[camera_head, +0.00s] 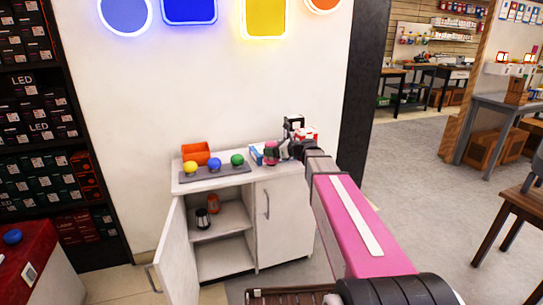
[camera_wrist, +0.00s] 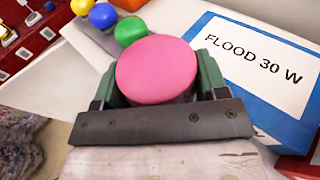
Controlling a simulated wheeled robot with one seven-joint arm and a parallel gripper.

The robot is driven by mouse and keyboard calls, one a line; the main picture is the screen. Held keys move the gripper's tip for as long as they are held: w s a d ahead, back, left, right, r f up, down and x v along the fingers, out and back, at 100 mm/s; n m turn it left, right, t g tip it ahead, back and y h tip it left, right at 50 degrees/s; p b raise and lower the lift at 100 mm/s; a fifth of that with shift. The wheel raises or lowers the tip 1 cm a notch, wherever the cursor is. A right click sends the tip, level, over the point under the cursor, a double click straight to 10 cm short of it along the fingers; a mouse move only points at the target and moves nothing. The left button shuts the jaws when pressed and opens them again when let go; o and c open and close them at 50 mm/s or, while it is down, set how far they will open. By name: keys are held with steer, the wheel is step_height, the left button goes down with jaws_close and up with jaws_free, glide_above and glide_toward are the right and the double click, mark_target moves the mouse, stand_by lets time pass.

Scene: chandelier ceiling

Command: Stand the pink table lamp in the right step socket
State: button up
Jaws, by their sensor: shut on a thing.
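The pink table lamp (camera_wrist: 157,68) is between the two green fingers of my gripper (camera_wrist: 158,84), its round pink top facing the wrist camera. In the head view the lamp (camera_head: 270,154) is a small pink shape at my gripper (camera_head: 275,152), over the right part of the white cabinet top. My gripper is shut on it. The lamp's lower part is hidden, and I cannot tell whether it touches the top. A dark grey board (camera_head: 215,173) to the left carries yellow (camera_head: 190,167), blue (camera_head: 214,163) and green (camera_head: 237,160) round-topped lamps. I cannot make out an empty step socket.
A blue and white box marked FLOOD 30 W (camera_wrist: 255,65) stands close right of the lamp in the wrist view. An orange bin (camera_head: 196,152) stands behind the board. The cabinet's left door (camera_head: 174,255) hangs open, showing shelves. A red and white box (camera_head: 305,134) is behind my gripper.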

steer(key=shift+f, duration=1.35)
steer(key=shift+f, duration=0.15)
steer(key=o, duration=1)
